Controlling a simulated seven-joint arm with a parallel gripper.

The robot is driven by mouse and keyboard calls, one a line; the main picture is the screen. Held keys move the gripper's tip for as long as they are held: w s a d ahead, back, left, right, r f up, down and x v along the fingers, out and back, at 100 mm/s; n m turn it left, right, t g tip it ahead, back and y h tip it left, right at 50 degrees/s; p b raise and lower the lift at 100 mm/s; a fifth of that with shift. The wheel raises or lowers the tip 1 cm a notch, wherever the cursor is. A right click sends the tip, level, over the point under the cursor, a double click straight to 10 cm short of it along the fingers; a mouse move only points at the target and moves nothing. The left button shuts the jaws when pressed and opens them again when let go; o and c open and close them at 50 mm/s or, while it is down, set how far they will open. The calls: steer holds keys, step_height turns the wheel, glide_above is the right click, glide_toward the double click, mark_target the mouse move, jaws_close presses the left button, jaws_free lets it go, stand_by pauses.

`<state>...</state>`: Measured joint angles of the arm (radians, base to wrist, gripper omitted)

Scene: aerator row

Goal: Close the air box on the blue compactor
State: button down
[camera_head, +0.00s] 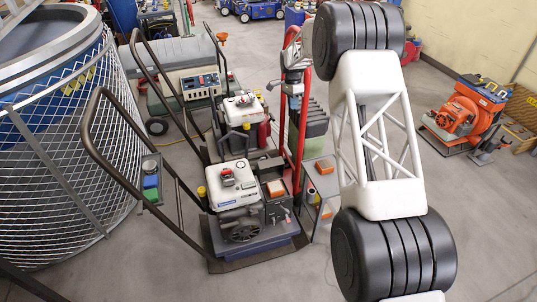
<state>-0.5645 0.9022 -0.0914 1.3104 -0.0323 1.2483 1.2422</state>
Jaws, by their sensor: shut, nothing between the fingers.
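A compactor with a dull blue base plate (262,243) stands in the middle of the floor, with a white-topped engine and a long dark handle reaching left. A dark grey box (277,207) beside the engine, which looks like the air box, shows an orange block (276,188) at its top. I cannot tell from this view how its cover stands.
A second, similar machine (240,108) stands close behind. A red upright frame (303,125) and a grey unit with orange parts (321,180) stand just right of the compactor. A large mesh drum (60,165) is at left, an orange machine (462,112) at right. Floor in front is clear.

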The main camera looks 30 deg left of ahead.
steer(key=s+a+f+m+h, duration=0.1)
steer(key=a+f, duration=1.2)
steer(key=f, duration=0.4)
steer(key=shift+s+a+f+g, duration=0.2)
steer(key=shift+a+g, duration=0.1)
steer(key=shift+f, duration=0.15)
steer(key=s+d+f, duration=0.5)
steer(key=f, duration=0.4)
steer(key=shift+f, duration=0.4)
steer(key=shift+s+d+r+t+y, duration=0.2)
steer(key=shift+s+d+t+y, duration=0.3)
steer(key=shift+s+d, duration=0.1)
stand_by(0.4)
